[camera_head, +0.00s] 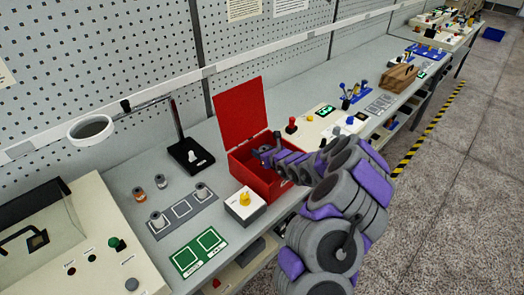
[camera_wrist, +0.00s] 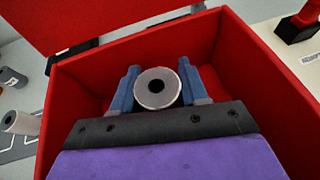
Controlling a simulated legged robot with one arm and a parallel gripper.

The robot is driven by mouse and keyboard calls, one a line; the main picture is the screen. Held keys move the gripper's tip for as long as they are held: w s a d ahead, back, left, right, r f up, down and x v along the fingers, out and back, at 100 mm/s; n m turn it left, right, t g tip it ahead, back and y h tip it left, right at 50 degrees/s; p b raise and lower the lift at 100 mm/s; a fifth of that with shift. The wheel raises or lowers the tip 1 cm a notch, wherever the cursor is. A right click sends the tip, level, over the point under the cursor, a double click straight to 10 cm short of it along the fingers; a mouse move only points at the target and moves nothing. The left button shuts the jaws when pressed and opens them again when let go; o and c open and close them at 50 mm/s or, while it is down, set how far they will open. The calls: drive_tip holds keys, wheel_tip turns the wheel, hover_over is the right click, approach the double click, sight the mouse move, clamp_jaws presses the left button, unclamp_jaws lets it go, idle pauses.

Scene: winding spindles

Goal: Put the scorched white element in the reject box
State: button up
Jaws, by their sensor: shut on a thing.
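The red box (camera_head: 281,187) stands open on the bench, its lid (camera_head: 239,111) raised at the back. My gripper (camera_head: 266,153) is over the box opening in the head view. Red walls (camera_wrist: 85,70) of the box surround the fingers and the element. Scorch marks cannot be made out clearly. The head view does not show the held element clearly, and I cannot tell its height above the box floor.
A grey mat (camera_head: 181,208) with pale elements and two small spools (camera_head: 138,194) lie left of the box. A white box with a yellow knob (camera_head: 244,203) stands just in front. A magnifier stand (camera_head: 190,154) is behind left. A green two-panel pad (camera_head: 199,251) lies nearer.

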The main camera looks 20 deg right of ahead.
drive_tip(key=shift+a+f, duration=0.15)
drive_tip(key=shift+a, duration=0.15)
drive_tip(key=o, duration=1.1)
drive_tip(key=shift+c, duration=0.2)
drive_tip(key=shift+d, duration=0.2)
drive_tip(key=shift+r+p, duration=0.3)
drive_tip(key=shift+r, duration=0.5)
drive_tip(key=p+v, duration=0.2)
drive_tip(key=v, duration=0.9)
drive_tip(key=shift+s, duration=0.45)
